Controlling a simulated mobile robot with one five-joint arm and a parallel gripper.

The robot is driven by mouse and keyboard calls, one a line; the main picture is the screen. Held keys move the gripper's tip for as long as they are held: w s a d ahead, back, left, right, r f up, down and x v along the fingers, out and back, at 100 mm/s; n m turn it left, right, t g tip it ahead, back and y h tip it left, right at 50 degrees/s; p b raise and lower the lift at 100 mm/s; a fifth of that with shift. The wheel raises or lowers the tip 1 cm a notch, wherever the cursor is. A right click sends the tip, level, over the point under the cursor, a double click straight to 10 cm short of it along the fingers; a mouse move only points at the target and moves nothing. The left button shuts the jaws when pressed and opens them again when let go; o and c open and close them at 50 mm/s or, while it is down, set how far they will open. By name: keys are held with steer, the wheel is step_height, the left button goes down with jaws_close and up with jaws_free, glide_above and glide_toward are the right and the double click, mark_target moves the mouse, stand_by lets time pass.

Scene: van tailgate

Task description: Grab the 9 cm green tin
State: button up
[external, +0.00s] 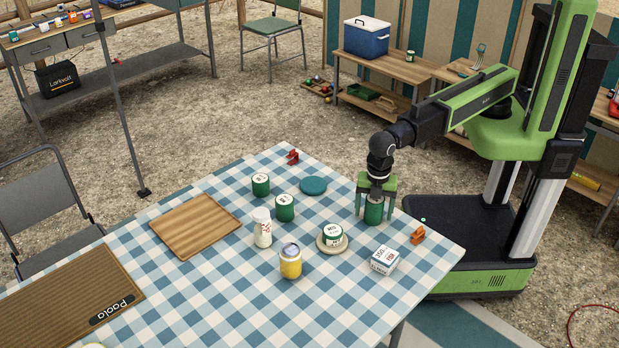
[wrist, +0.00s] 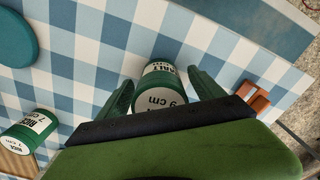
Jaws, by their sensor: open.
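The green tin labelled 9 cm (wrist: 160,90) stands on the checked cloth; its white label shows in the wrist view, and its green side (external: 374,213) shows in the external view. My gripper (external: 375,207) points down over it, with one finger on each side of the tin. The jaws are open, and gaps show between fingers and tin in the wrist view. One labelled tin (wrist: 30,128) shows at the wrist view's left.
A teal disc (external: 313,186) lies left of my gripper. An orange object (external: 418,235) and a white box (external: 384,260) lie close on the right and front. A yellow jar (external: 290,262), a white bottle (external: 263,228) and a wooden board (external: 195,225) stand further left.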

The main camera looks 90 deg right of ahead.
steer(key=c, duration=1.6)
steer(key=shift+r+p, duration=0.2)
steer(key=shift+p, duration=0.1)
step_height(320, 180, up, 4)
steer(key=p, duration=0.4)
steer(key=shift+r, duration=0.15)
steer(key=d+r+p, duration=0.2)
steer(key=d, duration=0.2)
steer(key=w+d+r+p, duration=0.1)
steer(key=d+r+p, duration=0.1)
steer(key=d, duration=0.1)
steer(key=d+r+p, duration=0.2)
steer(key=d, duration=0.2)
steer(key=shift+w+d+r+p, duration=0.2)
steer(key=shift+w+d+p, duration=0.05)
steer(key=shift+d+p, duration=0.1)
